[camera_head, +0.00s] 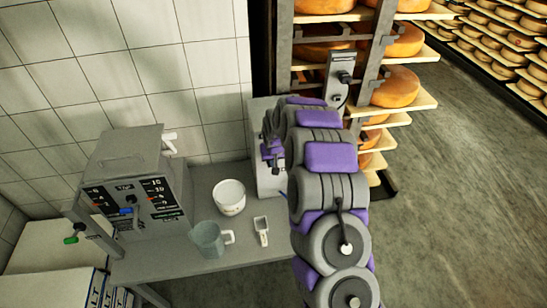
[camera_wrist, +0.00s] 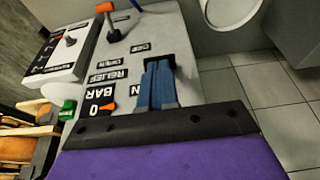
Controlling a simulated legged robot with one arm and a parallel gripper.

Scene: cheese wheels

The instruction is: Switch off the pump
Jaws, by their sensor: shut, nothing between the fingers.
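In the wrist view, a light grey panel (camera_wrist: 182,40) carries black labels that look like OFF, OPEN, RELIEF, BAR and ON, seen upside down. The OFF label (camera_wrist: 140,47) is at the upper part and the ON label (camera_wrist: 136,89) lower. My gripper (camera_wrist: 156,68) has its blue fingers shut and empty, tips at a black part on the panel beside these labels. I cannot tell whether they touch it; the switch position is hidden. An orange-tipped lever (camera_wrist: 104,8) stands at the panel's top. In the head view, my arm partly covers the grey box (camera_head: 268,182).
A grey machine with scales and a blue knob (camera_head: 127,211) stands at the table's left. A white bowl (camera_head: 229,197), a grey jug (camera_head: 208,239) and a small white scoop (camera_head: 261,230) are on the table (camera_head: 185,258). Cheese racks (camera_head: 415,103) stand right; floor is open beyond.

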